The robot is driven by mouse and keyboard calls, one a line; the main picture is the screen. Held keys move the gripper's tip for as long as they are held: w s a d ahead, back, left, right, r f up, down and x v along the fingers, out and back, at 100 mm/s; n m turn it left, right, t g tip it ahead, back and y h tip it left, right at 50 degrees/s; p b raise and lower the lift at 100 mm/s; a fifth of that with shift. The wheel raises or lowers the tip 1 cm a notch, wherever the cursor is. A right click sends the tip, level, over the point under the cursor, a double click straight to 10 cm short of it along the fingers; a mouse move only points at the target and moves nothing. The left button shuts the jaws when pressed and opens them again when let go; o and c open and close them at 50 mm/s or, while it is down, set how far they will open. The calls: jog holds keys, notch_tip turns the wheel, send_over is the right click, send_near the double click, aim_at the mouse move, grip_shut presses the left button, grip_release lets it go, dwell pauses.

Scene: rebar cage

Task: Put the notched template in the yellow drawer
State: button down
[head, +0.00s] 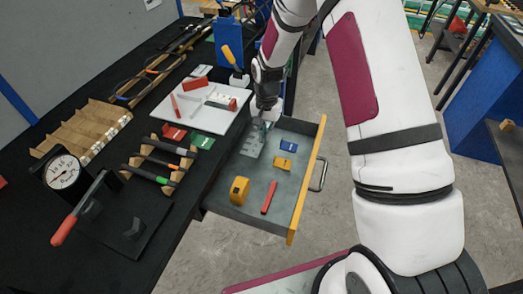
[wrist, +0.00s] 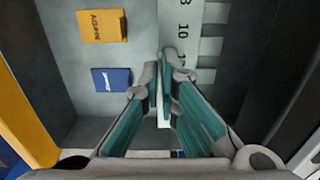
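The notched template (head: 253,140) is a pale grey plate at the far left of the open yellow-fronted drawer (head: 293,216). In the wrist view, the template (wrist: 207,45) shows printed numbers and notches along its right edge. Whether the template rests fully on the drawer floor is hard to tell.
The drawer also holds a blue block (head: 289,145), a yellow block (head: 283,163), a yellow tape measure (head: 239,189) and a red bar (head: 269,197). The black bench (head: 110,190) on the left carries a white tray (head: 205,103), tools and a dial gauge (head: 64,172).

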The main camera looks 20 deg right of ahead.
aim_at(265, 152)
jog(key=shift+f, duration=2.9)
jog(key=shift+f, duration=0.1)
jog(key=shift+f, duration=0.1)
jog(key=c, duration=1.8)
grip_release()
jog(key=shift+c, duration=0.2)
jog(key=shift+o, duration=0.2)
